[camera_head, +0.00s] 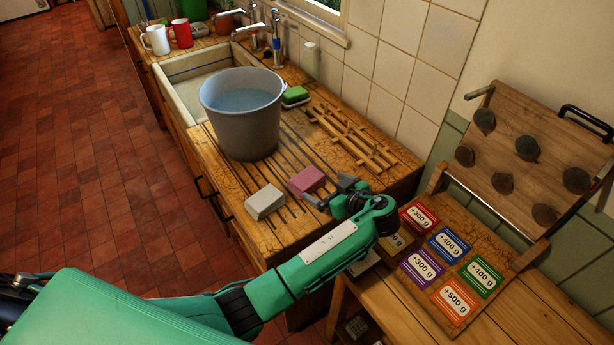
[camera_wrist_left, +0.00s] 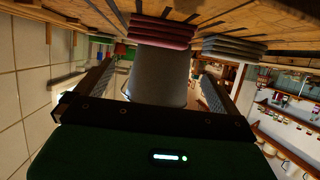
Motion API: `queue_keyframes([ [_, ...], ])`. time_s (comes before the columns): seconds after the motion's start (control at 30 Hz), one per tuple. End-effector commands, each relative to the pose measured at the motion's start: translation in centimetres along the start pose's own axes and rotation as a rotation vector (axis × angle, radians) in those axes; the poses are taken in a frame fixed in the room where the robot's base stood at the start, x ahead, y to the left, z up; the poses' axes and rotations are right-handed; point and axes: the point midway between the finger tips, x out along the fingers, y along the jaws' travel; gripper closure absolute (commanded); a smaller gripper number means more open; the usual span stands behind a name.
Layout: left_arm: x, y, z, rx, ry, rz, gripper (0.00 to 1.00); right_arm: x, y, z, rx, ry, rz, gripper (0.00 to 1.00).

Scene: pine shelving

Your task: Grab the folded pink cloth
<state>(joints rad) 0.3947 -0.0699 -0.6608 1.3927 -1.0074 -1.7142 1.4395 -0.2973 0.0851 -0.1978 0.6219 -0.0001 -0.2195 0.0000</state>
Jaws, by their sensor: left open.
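The folded pink cloth (camera_head: 306,180) lies on the wooden draining counter, just right of a folded grey cloth (camera_head: 265,201). My left gripper (camera_head: 325,192) is open beside the pink cloth, at its right side and low over the counter. In the left wrist view, which is turned over, the pink cloth (camera_wrist_left: 162,31) shows as stacked layers near the top, ahead of the spread fingers (camera_wrist_left: 152,88). Nothing is held between the fingers. I cannot tell whether a fingertip touches the cloth. My right gripper is not in view.
A grey bucket of water (camera_head: 243,130) stands behind the cloths, by the sink (camera_head: 192,88). A wooden rack (camera_head: 350,138) and a green sponge (camera_head: 295,95) lie near the tiled wall. A board with coloured weight cards (camera_head: 447,250) lies right of my left wrist.

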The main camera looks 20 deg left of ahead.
Motion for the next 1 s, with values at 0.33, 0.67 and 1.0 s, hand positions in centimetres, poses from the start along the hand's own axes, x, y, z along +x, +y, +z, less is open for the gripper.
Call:
queue_keyframes([
  [0.33,3.7,0.0,-0.1,0.001,0.0,0.0,0.0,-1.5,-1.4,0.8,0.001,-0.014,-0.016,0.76],
  [0.67,7.5,-0.1,0.2,0.002,0.001,-0.001,0.0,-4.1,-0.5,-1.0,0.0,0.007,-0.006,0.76],
  [1.0,8.8,-0.1,0.6,0.0,-0.002,0.001,0.0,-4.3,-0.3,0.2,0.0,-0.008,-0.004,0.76],
])
